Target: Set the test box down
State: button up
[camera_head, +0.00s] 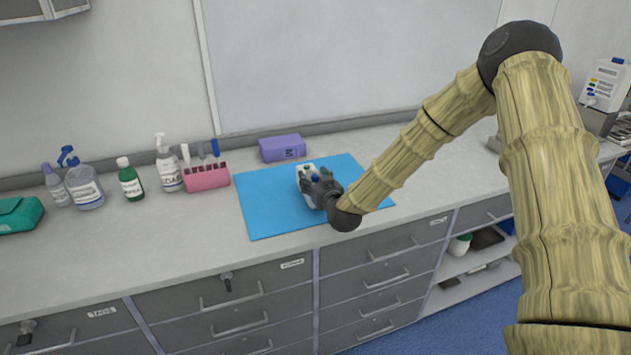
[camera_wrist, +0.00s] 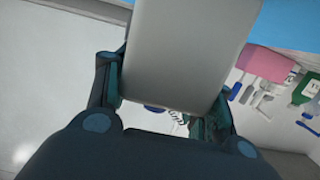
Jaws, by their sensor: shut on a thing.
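The test box looks like a pale white box (camera_head: 303,175), held in my gripper (camera_head: 322,189) over the blue mat (camera_head: 262,222). In the wrist view the box (camera_wrist: 182,50) is large and plain grey-white, with a dark finger on each side of it. My gripper is shut on the box. The gripper hides part of the box in the head view. I cannot tell whether its underside touches the mat.
A purple box (camera_head: 283,148) stands behind the mat. A pink rack (camera_head: 207,178) with tools is left of the mat, then a white spray bottle (camera_head: 168,165), a green bottle (camera_head: 130,182) and a blue-topped bottle (camera_head: 84,187). The mat's left and front parts are clear.

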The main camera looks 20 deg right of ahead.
jog(key=shift+f, duration=0.65)
jog(key=shift+f, duration=0.15)
jog(key=o, duration=1.3)
jog(key=shift+o, duration=0.2)
